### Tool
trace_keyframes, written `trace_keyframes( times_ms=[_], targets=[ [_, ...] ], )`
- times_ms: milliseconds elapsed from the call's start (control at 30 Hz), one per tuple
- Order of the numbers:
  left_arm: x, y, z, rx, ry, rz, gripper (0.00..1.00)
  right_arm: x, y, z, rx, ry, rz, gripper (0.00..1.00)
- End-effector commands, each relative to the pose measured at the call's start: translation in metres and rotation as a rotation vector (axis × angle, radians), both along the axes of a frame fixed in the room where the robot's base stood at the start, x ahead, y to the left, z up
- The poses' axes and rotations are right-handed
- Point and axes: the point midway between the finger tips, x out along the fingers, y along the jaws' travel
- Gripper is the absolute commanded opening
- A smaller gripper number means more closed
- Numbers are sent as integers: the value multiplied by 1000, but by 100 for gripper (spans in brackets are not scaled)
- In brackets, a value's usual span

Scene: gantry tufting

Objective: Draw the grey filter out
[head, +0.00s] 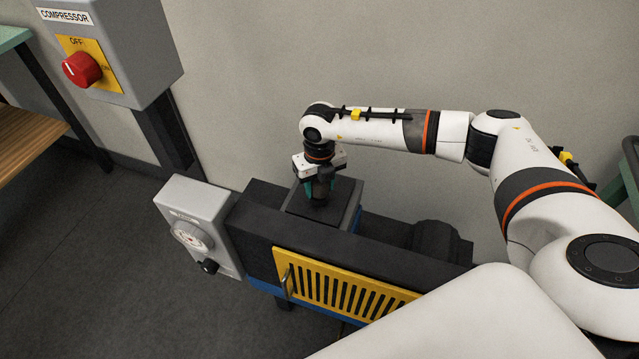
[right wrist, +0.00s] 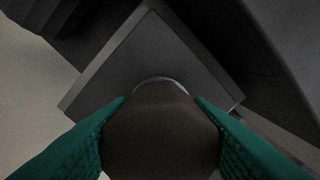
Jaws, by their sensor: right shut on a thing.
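My right gripper (head: 319,193) points down over the dark machine, with its green fingers shut on a dark rounded knob. In the right wrist view the knob (right wrist: 160,130) fills the space between the two fingertips (right wrist: 160,135). Under the knob is a square grey block with a dark top (head: 345,192), which looks like the grey filter; its top also shows in the right wrist view (right wrist: 150,55). The block stands up from the machine's top. I cannot tell how deep it sits, as the machine body hides its lower part. My left gripper is out of view.
The dark machine (head: 300,227) has a yellow slotted grille (head: 340,288) in front and a grey box with a dial (head: 192,222) at its left. A compressor switch box (head: 133,75) with a red knob (head: 81,69) hangs at upper left. The wall behind is bare.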

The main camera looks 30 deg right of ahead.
Motion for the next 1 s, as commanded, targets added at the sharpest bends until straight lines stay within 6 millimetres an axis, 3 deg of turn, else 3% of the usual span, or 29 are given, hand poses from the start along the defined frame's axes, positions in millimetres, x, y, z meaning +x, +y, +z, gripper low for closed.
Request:
trace_keyframes(
  times_ms=[1000],
  targets=[
    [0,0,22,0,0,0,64,0,0,30,0,0,-1,18]
  ],
)
